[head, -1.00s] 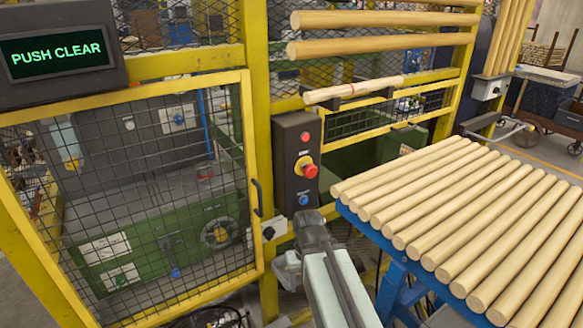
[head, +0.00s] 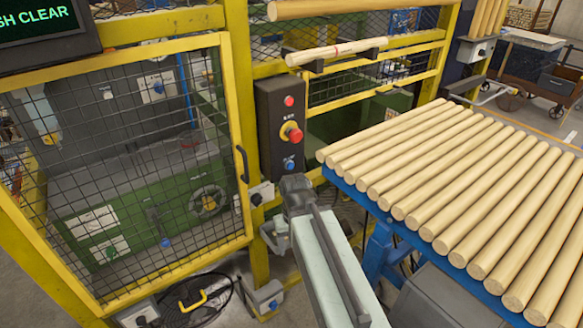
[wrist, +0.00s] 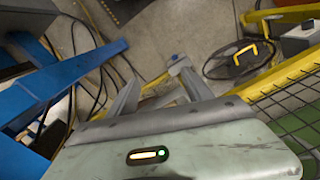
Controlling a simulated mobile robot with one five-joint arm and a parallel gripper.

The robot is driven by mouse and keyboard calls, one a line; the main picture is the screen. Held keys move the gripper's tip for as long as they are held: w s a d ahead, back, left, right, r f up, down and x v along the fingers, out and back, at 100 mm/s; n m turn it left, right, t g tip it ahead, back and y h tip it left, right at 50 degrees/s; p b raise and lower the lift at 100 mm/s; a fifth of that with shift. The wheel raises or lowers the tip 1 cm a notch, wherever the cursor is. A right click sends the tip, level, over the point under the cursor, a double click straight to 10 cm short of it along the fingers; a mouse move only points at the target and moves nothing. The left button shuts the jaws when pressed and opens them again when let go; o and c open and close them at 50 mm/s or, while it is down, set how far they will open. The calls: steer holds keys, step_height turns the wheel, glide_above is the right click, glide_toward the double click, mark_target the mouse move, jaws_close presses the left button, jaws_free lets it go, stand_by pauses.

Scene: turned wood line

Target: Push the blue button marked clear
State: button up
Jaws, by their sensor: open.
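The blue button (head: 289,163) is the lowest control on the dark upright panel (head: 268,115), beside the yellow frame post. Its label is too small to read in the head view. My gripper (head: 275,238) is below and slightly left of the button, apart from the panel and partly hidden by my wrist. In the wrist view, my gripper (wrist: 158,88) points down toward the floor with its fingers apart and nothing between them. The button is not in the wrist view.
A red knob (head: 293,134) and a small red button (head: 289,101) sit above on the same panel. A yellow mesh door (head: 238,110) stands left. A blue rack (head: 345,190) of wooden rods stands close on the right. Cables lie below.

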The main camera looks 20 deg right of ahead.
jaws_close()
stand_by(1.5)
